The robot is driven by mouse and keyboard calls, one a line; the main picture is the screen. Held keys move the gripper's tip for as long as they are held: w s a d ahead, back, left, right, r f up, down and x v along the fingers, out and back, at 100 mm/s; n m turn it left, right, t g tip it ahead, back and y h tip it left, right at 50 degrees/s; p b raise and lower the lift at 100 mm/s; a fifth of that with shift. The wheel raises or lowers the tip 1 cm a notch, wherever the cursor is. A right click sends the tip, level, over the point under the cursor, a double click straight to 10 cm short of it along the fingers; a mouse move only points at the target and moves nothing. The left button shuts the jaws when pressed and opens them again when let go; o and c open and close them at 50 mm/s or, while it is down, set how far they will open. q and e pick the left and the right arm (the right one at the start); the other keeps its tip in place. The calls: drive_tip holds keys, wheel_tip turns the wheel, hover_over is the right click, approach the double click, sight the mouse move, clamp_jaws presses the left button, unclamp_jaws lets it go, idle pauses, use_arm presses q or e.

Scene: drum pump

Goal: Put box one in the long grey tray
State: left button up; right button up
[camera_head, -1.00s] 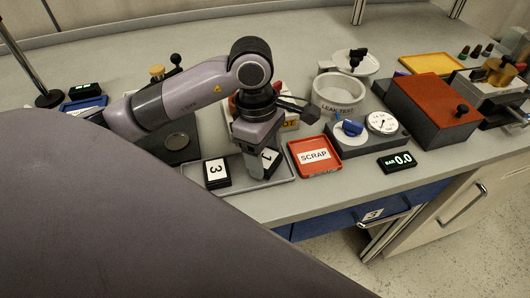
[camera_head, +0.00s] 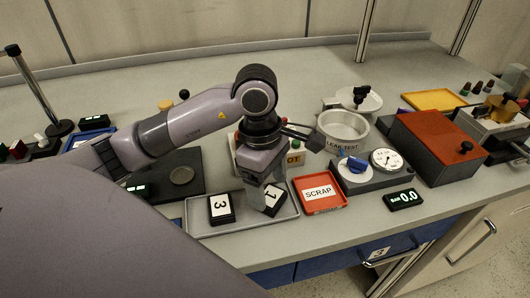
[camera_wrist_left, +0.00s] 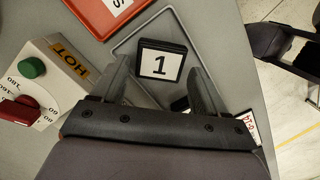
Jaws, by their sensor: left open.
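Box one (camera_head: 271,197) is a small black box with a white label reading 1. It is in the right part of the long grey tray (camera_head: 197,215), apparently resting on its floor. My left gripper (camera_head: 259,193) points down into the tray at box one and partly hides it. In the left wrist view, box one (camera_wrist_left: 161,62) lies between the tips of the open fingers, with gaps showing at both sides. The tray's rim and floor (camera_wrist_left: 165,27) show around it.
Box three (camera_head: 221,208) lies left of box one in the same tray. A red scrap tray (camera_head: 322,202) stands close on the right. A box marked HOT (camera_wrist_left: 52,82) is beside my gripper. A white leak test cup (camera_head: 342,128) stands behind.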

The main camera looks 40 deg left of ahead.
use_arm(q)
wheel_tip(320, 180, up, 10)
drive_tip(key=a, duration=0.1)
drive_tip(key=shift+f+p, duration=0.15)
drive_tip(key=shift+p, duration=0.2)
idle(0.4)
